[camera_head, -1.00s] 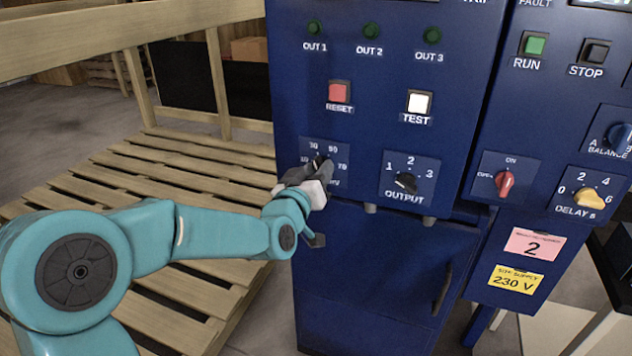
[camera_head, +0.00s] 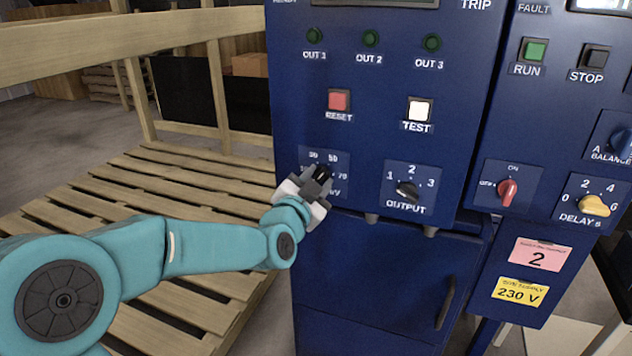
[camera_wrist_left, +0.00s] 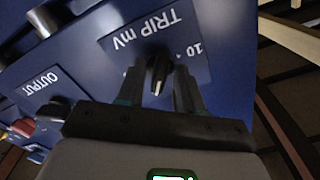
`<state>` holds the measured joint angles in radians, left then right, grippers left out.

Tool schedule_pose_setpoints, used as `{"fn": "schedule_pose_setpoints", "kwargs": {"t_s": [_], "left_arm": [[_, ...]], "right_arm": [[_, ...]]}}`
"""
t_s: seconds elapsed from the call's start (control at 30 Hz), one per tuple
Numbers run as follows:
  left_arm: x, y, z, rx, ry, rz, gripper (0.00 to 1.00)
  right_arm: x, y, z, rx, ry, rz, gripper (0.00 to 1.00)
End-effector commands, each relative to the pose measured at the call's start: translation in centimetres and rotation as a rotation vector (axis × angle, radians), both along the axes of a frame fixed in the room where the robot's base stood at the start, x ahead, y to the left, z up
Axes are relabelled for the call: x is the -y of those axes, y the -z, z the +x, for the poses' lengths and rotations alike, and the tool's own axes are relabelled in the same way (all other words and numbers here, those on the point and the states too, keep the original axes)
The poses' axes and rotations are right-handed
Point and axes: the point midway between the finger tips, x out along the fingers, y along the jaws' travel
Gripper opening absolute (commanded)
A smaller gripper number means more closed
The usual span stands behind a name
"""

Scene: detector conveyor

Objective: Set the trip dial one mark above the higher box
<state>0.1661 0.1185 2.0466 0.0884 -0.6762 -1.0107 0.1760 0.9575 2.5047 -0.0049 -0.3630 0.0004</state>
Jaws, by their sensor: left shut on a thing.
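The trip dial (camera_wrist_left: 158,68) is a black knob on a blue plate marked "TRIP mV", which appears upside down in the left wrist view. The dial's scale plate (camera_head: 341,164) is on the blue cabinet in the head view, with marks such as 30, 50 and 70 around it. My left gripper (camera_head: 318,182) is at this plate and covers its lower left. In the left wrist view the fingers (camera_wrist_left: 159,90) stand on both sides of the knob, shut on it. The exact mark it points to is hidden. No boxes of the task can be made out. My right gripper is not in view.
The output selector (camera_head: 407,190) is just right of the trip dial. The red reset button (camera_head: 339,100) and white test button (camera_head: 419,108) are above. A second panel with a red switch (camera_head: 508,190) stands to the right.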

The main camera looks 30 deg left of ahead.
Motion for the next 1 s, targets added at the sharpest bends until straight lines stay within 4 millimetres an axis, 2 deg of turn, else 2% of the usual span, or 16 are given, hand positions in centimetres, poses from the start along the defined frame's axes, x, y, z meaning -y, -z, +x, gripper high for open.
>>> {"fn": "schedule_pose_setpoints", "kwargs": {"t_s": [0.7,1.0], "left_arm": [[0.0,0.0,0.0,-0.158,0.002,0.650,0.06],[0.0,0.0,0.0,-0.205,0.000,0.848,0.06]], "right_arm": [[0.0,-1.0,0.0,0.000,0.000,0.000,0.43],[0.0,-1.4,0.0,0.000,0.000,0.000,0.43]]}}
